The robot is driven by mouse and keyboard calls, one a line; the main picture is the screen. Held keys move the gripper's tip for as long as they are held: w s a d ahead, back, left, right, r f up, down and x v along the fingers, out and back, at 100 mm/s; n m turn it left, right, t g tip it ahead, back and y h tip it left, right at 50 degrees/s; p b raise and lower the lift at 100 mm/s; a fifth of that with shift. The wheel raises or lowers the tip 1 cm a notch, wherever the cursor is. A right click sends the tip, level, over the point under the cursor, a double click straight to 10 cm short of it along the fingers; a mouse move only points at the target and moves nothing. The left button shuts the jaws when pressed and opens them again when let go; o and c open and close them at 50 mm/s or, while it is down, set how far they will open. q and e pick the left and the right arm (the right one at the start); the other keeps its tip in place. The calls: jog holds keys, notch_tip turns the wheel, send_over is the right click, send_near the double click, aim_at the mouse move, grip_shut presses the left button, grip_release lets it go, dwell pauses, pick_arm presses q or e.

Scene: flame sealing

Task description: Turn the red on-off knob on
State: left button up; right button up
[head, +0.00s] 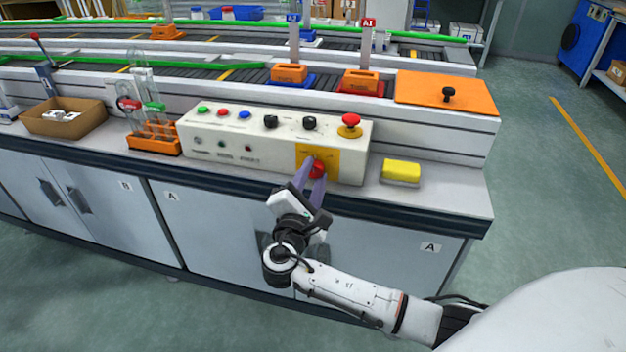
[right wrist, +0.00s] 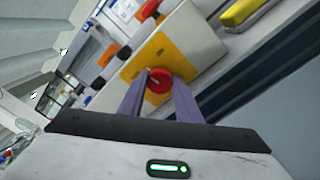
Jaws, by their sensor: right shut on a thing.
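The red on-off knob (head: 317,169) sits on a yellow plate (head: 331,157) on the front of the white control box (head: 228,148). In the right wrist view the red knob (right wrist: 158,81) shows between my fingertips, with a light mark on its face. My right gripper (head: 311,178) reaches the box from the front, its purple fingers on either side of the knob. In the right wrist view the right gripper (right wrist: 158,92) is shut on the knob. The fingers partly hide the knob's sides. My left gripper is not in view.
A red mushroom button (head: 350,121) stands on the box top above the knob. A yellow sponge-like block (head: 400,171) lies right of the box. An orange rack with tubes (head: 153,138) and a cardboard tray (head: 63,118) stand left. A conveyor (head: 222,72) runs behind.

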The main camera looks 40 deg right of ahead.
jog(key=shift+f+m+b, duration=0.3)
jog(key=shift+m+b, duration=0.25)
jog(key=shift+m, duration=0.45)
jog(key=shift+m+b, duration=0.75)
jog(key=shift+m, duration=0.15)
jog(key=shift+m+b, duration=0.8)
jog(key=shift+m, duration=0.2)
jog(key=m+b, duration=0.2)
jog(key=shift+m, duration=0.3)
jog(key=shift+m+b, duration=0.6)
jog(key=shift+b, duration=0.1)
jog(key=shift+m+g+b, duration=0.3)
jog(key=shift+m+b, duration=0.15)
jog(key=shift+m, duration=0.05)
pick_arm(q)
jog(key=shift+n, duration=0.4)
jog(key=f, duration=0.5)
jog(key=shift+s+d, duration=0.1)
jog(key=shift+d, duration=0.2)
pick_arm(e)
jog(key=shift+r, duration=0.1)
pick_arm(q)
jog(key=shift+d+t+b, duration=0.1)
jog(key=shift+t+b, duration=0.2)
pick_arm(e)
jog(key=shift+m, duration=0.4)
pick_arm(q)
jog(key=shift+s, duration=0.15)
pick_arm(e)
jog(key=shift+r, duration=0.1)
